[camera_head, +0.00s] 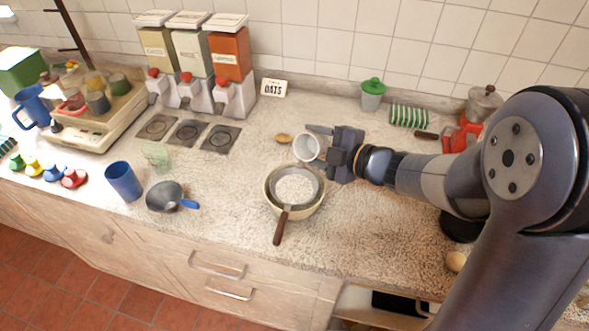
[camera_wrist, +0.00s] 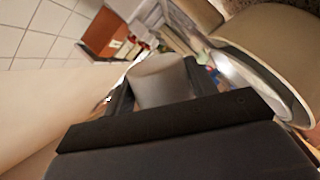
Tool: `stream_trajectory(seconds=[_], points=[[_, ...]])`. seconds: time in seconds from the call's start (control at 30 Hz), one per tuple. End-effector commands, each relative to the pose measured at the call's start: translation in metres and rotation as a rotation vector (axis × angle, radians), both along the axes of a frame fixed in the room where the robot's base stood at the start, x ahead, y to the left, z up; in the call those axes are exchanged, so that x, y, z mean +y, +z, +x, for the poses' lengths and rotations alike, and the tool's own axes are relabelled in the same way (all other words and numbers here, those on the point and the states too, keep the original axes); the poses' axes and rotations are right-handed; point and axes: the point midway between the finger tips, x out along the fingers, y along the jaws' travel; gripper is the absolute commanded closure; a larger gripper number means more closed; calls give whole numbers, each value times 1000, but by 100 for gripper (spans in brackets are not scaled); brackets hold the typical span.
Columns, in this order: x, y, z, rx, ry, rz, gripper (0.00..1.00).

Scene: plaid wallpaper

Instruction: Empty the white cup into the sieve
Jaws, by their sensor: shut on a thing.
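My gripper (camera_head: 326,146) is shut on the white cup (camera_head: 307,148) and holds it above the far edge of the bowl. The cup is tilted, with its mouth facing left and towards the camera; its inside looks pale, and I cannot tell whether anything is left in it. The sieve (camera_head: 284,206) rests across a cream bowl (camera_head: 274,209), its brown handle pointing to the front. White grainy material lies in the sieve. The wrist view shows the cup (camera_wrist: 160,82) between the dark fingers, with the sieve (camera_wrist: 255,80) and bowl (camera_wrist: 275,45) to the right.
A wooden spoon (camera_head: 284,138) lies behind the bowl. A dark pan (camera_head: 164,196) and a blue cup (camera_head: 124,181) stand to the left.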

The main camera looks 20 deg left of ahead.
Motion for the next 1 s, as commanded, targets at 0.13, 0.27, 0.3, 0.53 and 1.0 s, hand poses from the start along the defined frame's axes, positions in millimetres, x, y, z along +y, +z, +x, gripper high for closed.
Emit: stream_trajectory(seconds=[0.13,0.27,0.3,0.53,1.0], points=[[0,9,1,72,-2,18,72],[-1,5,1,171,-3,42,72],[0,3,1,207,-4,53,72],[-1,-6,5,392,-4,103,72],[-9,-19,34,723,-8,194,72]])
